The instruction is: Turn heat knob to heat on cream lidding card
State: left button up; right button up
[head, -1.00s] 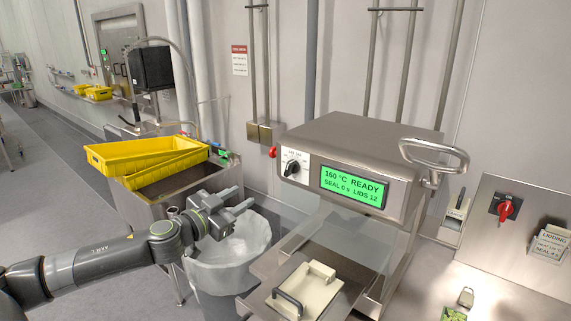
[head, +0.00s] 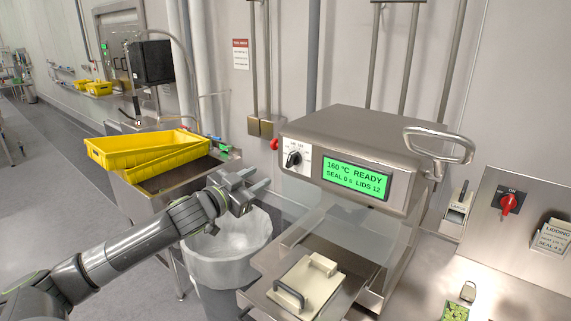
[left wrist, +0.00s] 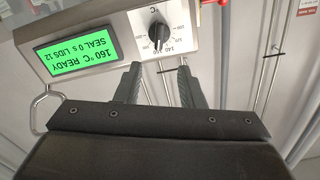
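The heat knob (head: 293,159) is black on a white dial at the left of the steel sealer's front. It also shows in the left wrist view (left wrist: 159,33), upside down, with numbers around it. The green display (head: 355,177) beside it reads 160 °C READY, SEAL 0 s, LIDS 12. The cream lidding card (head: 552,236) hangs at the far right; it reads LIDDING and SEAL 4 s, its middle line too small to read surely. My left gripper (head: 256,181) is open and empty, below and left of the knob, apart from it. My right gripper is out of view.
A red switch (head: 509,203) sits on the right panel. The sealer's looped handle (head: 440,145) sticks out at its right. Below are a tray with a cream handled plate (head: 308,287) and a lined bin (head: 228,245). Yellow crates (head: 140,150) stand left.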

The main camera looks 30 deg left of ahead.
aim_at(289, 161)
pick_arm(q)
jog(key=w, duration=0.4)
jog(key=w+p, duration=0.1)
jog(key=w, duration=0.3)
jog(key=w+d+p, duration=0.1)
jog(key=w, duration=0.3)
grip_shut()
